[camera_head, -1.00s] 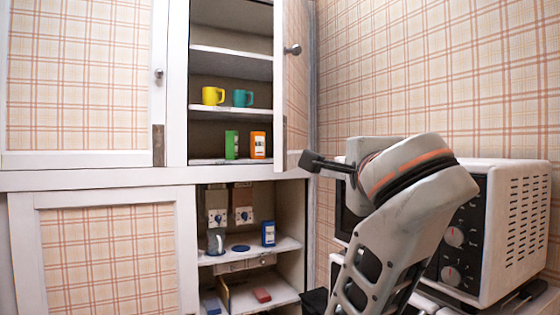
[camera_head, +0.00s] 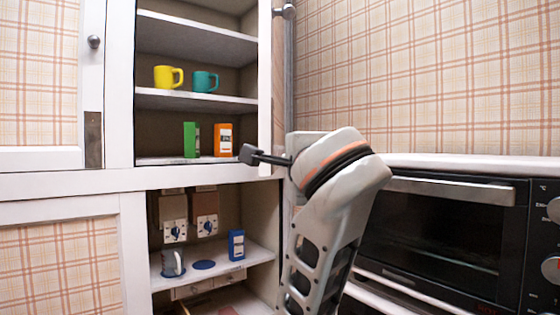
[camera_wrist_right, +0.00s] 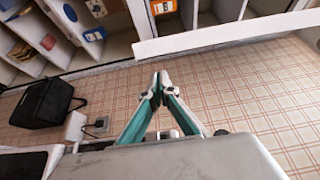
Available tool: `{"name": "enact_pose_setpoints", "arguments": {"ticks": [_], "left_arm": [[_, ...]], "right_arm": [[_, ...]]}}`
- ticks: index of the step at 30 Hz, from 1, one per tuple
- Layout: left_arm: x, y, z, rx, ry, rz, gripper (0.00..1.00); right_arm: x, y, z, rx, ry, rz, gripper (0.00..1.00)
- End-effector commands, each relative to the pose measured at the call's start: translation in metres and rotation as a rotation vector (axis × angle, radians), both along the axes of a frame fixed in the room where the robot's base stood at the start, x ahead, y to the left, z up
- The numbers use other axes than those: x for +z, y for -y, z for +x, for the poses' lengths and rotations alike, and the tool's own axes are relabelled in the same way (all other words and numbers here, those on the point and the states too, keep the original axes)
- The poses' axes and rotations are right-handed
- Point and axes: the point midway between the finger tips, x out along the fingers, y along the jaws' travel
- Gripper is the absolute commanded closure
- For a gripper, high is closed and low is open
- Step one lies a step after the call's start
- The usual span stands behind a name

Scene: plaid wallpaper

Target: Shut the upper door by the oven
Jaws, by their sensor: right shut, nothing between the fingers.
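The upper door (camera_head: 265,90) by the oven stands open and shows nearly edge-on as a white upright strip in the head view. Its knob (camera_head: 289,10) sticks out to the right. In the right wrist view, the door is probably the long white strip (camera_wrist_right: 235,34) beyond the fingers. My right gripper (camera_wrist_right: 160,78) is shut and empty, its teal fingertips together just short of the strip's end, with plaid wall around them. I cannot tell whether it touches the door. In the head view, my right wrist hides its fingers. My left gripper is out of view.
The oven (camera_head: 430,235) stands right of my arm. The open upper cupboard holds a yellow mug (camera_head: 168,77), a teal mug (camera_head: 205,81), a green box (camera_head: 191,140) and an orange box (camera_head: 223,139). Below are a grey mug (camera_head: 172,262) and a blue box (camera_head: 236,244).

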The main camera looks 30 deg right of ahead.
Motion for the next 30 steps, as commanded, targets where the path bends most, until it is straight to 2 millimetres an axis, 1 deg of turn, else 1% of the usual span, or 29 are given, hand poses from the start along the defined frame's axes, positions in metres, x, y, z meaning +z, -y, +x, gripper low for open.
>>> {"name": "enact_pose_setpoints", "arguments": {"ticks": [1, 9, 15, 21, 30], "left_arm": [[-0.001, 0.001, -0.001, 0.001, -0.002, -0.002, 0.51], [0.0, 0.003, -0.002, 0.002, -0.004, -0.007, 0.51], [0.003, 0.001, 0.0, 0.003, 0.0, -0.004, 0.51], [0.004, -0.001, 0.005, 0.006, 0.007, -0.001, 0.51], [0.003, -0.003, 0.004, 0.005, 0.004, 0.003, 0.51]], "right_arm": [[-0.001, 0.005, 0.007, -0.005, -0.004, -0.003, 1.0], [-0.002, 0.021, 0.048, -0.003, -0.007, 0.0, 1.0], [-0.001, 0.029, 0.068, -0.002, -0.003, 0.0, 1.0], [-0.001, 0.032, 0.075, 0.0, -0.002, 0.002, 1.0], [-0.001, 0.031, 0.075, 0.0, -0.001, 0.002, 1.0]]}}
